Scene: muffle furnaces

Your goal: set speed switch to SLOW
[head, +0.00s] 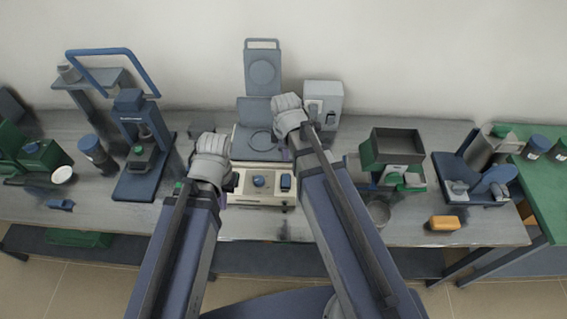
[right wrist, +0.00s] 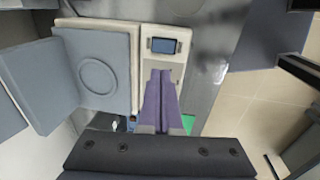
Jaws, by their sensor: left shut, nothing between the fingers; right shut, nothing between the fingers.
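A cream device (head: 240,190) stands at the middle of the bench, with a round blue knob (head: 259,181) and a dark blue rectangular part (head: 286,183) on its front panel. No lettering is readable, so I cannot tell which control is the speed switch. The right wrist view shows the cream panel with a blue rectangle (right wrist: 164,46). My right gripper (right wrist: 161,72) is shut and empty, its fingers over the panel beside that rectangle and hiding part of it. Contact cannot be told. My left gripper (head: 211,145) is at the device's left; its fingertips are hard to make out.
A grey plate with a ring (right wrist: 95,75) adjoins the panel. A pale grey box (head: 324,93) stands behind my right arm. A blue stand (head: 140,180) is at left. A dark-topped green box (head: 395,148) and orange block (head: 444,223) are at right.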

